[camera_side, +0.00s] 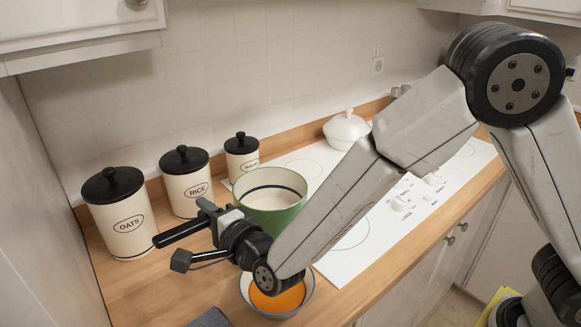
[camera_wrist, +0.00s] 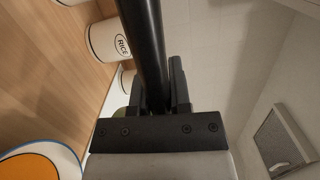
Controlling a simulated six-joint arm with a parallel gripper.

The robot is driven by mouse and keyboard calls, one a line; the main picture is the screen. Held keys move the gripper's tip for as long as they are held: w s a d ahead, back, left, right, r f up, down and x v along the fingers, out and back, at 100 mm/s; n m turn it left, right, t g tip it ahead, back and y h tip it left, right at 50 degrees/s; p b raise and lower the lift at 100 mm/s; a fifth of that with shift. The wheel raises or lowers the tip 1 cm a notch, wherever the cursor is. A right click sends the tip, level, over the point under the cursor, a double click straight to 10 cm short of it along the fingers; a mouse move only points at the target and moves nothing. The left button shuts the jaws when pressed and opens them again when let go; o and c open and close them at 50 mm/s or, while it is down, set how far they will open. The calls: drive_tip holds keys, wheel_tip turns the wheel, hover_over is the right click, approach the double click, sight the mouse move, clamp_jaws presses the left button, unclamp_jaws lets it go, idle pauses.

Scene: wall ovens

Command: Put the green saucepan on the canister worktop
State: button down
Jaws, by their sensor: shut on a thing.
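The green saucepan (camera_side: 272,217) shows in the side view, its pale inside facing up, between the canisters and my forearm. Its black handle (camera_side: 178,235) points to the left and crosses the wrist view as a dark rod (camera_wrist: 143,40). My gripper (camera_side: 213,222) is shut on this handle; in the wrist view the fingers (camera_wrist: 160,85) stand on both sides of it. The pan looks roughly level. Its base is partly hidden by my arm, so I cannot tell whether it touches the surface. The wooden canister worktop (camera_side: 130,282) lies below and left of the pan.
Canisters marked OATS (camera_side: 122,222) and RICE (camera_side: 187,190), and a smaller one (camera_side: 242,160), line the wall. A bowl with orange contents (camera_side: 278,300) stands at the front. A white hob (camera_side: 345,262) and a white lidded dish (camera_side: 346,130) are right. Wood is clear before OATS.

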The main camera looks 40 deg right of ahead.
drive_tip(key=w+a+f, duration=0.5)
drive_tip(key=w+f, duration=0.4)
drive_tip(key=w, duration=0.3)
drive_tip(key=shift+a, duration=0.4)
drive_tip(key=shift+w+f, duration=0.15)
drive_tip(key=shift+f, duration=0.05)
wheel_tip(320, 180, down, 2)
drive_tip(key=shift+w+a+f, duration=0.1)
drive_tip(key=shift+w, duration=0.05)
drive_tip(key=shift+f, duration=0.7)
